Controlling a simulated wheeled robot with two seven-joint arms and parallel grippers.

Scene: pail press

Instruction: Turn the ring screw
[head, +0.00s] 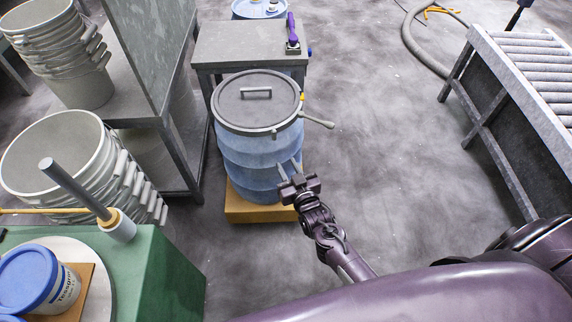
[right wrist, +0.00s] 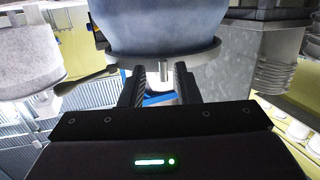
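A blue drum (head: 250,158) stands upright on a tan base (head: 241,210) in the head view. Its grey lid (head: 240,108) is circled by a clamp ring (head: 228,131) with a lever (head: 318,121) sticking out to the right. The small ring screw (head: 274,133) is at the ring's near side. My right gripper (head: 289,170) is open in front of the drum, below the screw, fingers pointing towards the drum. In the right wrist view the screw (right wrist: 163,71) shows between the two spread fingertips (right wrist: 158,80), with gaps on both sides. My left gripper is out of view.
A grey table (head: 240,41) with a purple-handled tool (head: 292,35) stands behind the drum. Stacked pails (head: 50,150) and a green bench (head: 165,260) are at the left. A roller conveyor (head: 535,75) stands right. The floor between drum and conveyor is clear.

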